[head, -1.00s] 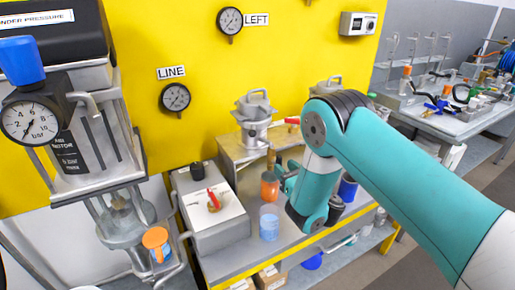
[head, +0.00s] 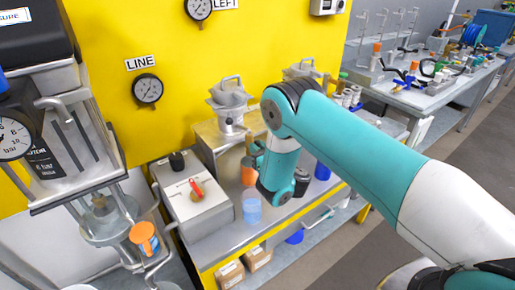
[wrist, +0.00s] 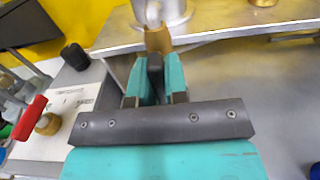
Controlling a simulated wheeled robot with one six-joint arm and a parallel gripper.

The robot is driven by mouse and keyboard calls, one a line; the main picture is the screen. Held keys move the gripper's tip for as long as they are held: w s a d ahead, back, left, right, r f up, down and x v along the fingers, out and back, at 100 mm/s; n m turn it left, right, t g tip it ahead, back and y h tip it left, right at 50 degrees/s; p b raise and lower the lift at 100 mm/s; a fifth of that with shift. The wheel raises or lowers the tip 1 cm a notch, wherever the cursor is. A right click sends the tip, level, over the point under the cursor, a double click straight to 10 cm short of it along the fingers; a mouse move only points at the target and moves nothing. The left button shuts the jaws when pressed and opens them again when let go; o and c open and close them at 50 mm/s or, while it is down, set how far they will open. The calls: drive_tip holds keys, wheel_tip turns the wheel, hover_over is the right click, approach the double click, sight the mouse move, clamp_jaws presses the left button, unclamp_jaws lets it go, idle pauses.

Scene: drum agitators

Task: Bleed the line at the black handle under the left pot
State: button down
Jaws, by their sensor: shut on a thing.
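The left pot (head: 230,100) is a grey metal vessel on a raised metal stand; its lower part shows at the top of the wrist view (wrist: 165,12). A brass valve body (wrist: 157,40) sits under it. The black handle (wrist: 155,68) shows as a dark upright bar just below the brass. My gripper (wrist: 154,80) is shut on this handle, with a teal finger on each side. In the head view my gripper (head: 260,157) is beside the stand, and my wrist partly hides it.
A grey box (head: 203,212) with a red handle (head: 196,188) and a black knob (head: 177,161) is at left. The LINE gauge (head: 148,89) hangs on the yellow wall.

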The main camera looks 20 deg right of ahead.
drive_tip(key=m+p, duration=0.1)
drive_tip(key=m, duration=0.3)
drive_tip(key=shift+d+m, duration=0.1)
drive_tip(key=shift+m, duration=0.3)
drive_tip(key=m+p, duration=0.1)
drive_tip(key=m, duration=0.3)
drive_tip(key=shift+d+f, duration=0.1)
drive_tip(key=m, duration=0.5)
drive_tip(key=shift+d+f, duration=0.1)
drive_tip(key=shift+f, duration=0.05)
drive_tip(key=shift+f+m, duration=0.15)
drive_tip(key=shift+m, duration=1.85)
drive_tip(key=c, duration=1.1)
unclamp_jaws()
drive_tip(key=shift+d, duration=0.15)
drive_tip(key=shift+c, duration=0.2)
drive_tip(key=shift+s, duration=0.1)
